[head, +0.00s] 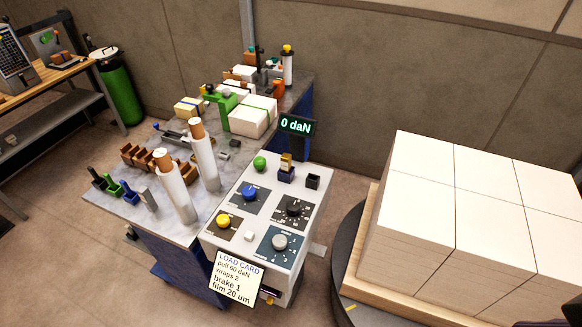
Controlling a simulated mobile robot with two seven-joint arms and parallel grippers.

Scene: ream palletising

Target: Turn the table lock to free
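A control console (318,200) stands in the middle with a white sloping top. It carries a blue knob (250,194), a yellow knob (223,221), a black dial (294,209) and a grey dial (280,242). Behind them are a green button (260,163), a yellow-topped switch on a dark blue block (286,170) and a black block (313,182). The labels are too small to read, so I cannot tell which control is the table lock or how it is set. A dark round turntable (343,265) stands at right. Neither gripper shows clearly.
A pallet (372,292) of white reams (410,235) sits on the turntable. A workbench (130,208) behind the console holds film rolls (177,190) and tools. A load card (236,278) hangs at the console's front; a display (296,125) reads 0 daN. A dark shape cuts the lower right corner.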

